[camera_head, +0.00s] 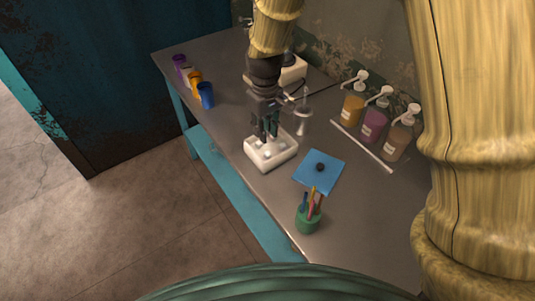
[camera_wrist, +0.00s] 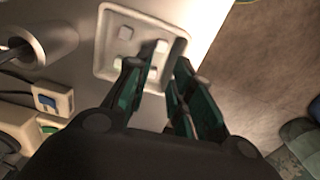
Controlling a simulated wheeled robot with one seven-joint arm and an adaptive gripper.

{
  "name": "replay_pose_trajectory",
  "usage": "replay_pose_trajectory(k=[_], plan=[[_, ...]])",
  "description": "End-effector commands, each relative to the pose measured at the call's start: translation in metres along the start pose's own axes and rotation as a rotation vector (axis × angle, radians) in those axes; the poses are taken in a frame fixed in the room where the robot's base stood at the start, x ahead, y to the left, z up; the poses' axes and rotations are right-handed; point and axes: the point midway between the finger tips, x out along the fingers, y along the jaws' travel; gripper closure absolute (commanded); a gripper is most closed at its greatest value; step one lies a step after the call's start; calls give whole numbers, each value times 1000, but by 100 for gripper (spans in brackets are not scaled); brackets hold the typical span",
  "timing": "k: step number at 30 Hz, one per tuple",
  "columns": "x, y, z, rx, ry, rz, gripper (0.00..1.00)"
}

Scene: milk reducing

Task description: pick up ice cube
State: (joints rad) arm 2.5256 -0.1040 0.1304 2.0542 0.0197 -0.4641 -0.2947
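Pale ice cubes (camera_wrist: 126,32) lie in a white tray (camera_head: 267,166) on the grey table; their pale tops show faintly in the head view. In the wrist view the tray's rim (camera_wrist: 103,45) shows beyond my fingers. My gripper (camera_head: 267,136) points down over the tray, with its fingertips low at or just above the tray's inside. The wrist view shows my gripper (camera_wrist: 165,75) open, with a gap between the green-padded fingers. A pale cube shows close to the left fingertip; I cannot tell whether they touch. The fingers hide part of the tray.
A metal cup (camera_head: 303,122) stands close right of the tray. Pump bottles (camera_head: 373,124) stand at the right, coloured cups (camera_head: 206,95) at the back left.

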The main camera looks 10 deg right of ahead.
Motion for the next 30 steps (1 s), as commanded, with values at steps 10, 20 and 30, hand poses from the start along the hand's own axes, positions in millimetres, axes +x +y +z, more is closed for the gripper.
replay_pose_trajectory(k=[10, 20, 30], plan=[[31, 1, 1, 2, 0, 0, 77], [48, 1, 5, 2, -2, -1, 77], [79, 1, 7, 2, -2, -1, 77]])
